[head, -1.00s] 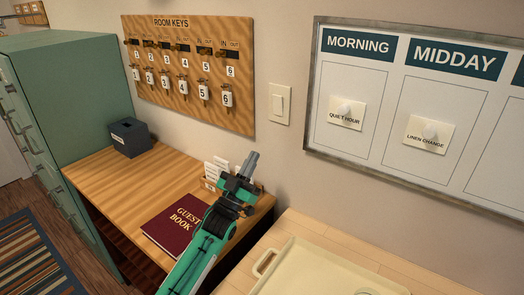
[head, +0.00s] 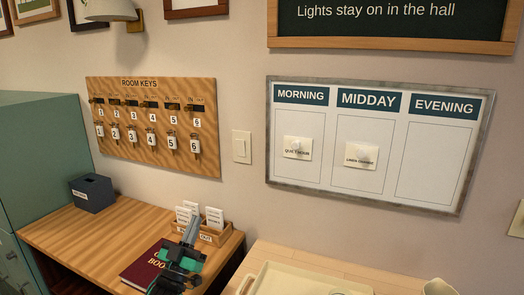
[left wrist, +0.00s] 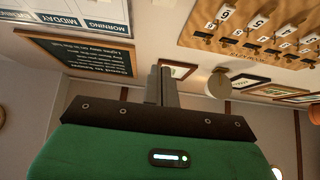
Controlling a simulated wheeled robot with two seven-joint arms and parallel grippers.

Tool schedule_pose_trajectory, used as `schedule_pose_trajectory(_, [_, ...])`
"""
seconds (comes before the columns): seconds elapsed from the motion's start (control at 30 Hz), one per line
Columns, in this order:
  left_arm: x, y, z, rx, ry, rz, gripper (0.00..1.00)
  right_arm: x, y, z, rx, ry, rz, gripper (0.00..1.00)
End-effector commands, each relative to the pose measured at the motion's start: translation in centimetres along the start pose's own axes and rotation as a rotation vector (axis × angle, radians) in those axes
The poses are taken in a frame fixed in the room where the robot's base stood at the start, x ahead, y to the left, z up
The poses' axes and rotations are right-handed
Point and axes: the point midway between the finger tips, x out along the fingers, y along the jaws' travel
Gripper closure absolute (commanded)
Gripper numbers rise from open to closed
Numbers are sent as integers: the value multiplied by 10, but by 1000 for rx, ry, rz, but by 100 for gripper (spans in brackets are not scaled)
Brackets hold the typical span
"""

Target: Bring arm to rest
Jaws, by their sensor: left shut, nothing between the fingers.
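My left gripper (head: 191,232) is in the lower middle of the head view, over the desk, in front of a wooden card holder and beside the guest book. Its fingers are together with nothing between them. In the left wrist view the shut fingers (left wrist: 161,84) stick out beyond the dark and green gripper body, with wall and ceiling beyond them. My right gripper is in neither view now.
The desk (head: 75,232) holds a dark red guest book (head: 143,270), a card holder (head: 222,240) and a dark box (head: 92,193). A pale tray (head: 305,280) lies on the counter to the right. The key board (head: 150,125) and planning board (head: 375,140) hang on the wall.

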Motion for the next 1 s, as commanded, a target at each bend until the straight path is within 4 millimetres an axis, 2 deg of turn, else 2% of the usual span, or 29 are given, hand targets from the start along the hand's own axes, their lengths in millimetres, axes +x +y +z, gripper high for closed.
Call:
schedule_pose_trajectory(0.17, [-17,4,13,1,-91,-27,100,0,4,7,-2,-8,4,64])
schedule_pose_trajectory(0.37, [-44,9,30,4,-228,-64,100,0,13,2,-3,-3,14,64])
schedule_pose_trajectory(0.57, [-88,17,51,7,-428,-111,100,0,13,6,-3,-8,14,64])
schedule_pose_trajectory(0.67, [-125,24,63,9,-579,-143,100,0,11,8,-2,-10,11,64])
schedule_pose_trajectory(0.8, [-189,36,72,13,-824,-185,100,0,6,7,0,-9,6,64])
schedule_pose_trajectory(1.0, [-288,55,64,12,-1180,-230,100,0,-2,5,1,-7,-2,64])
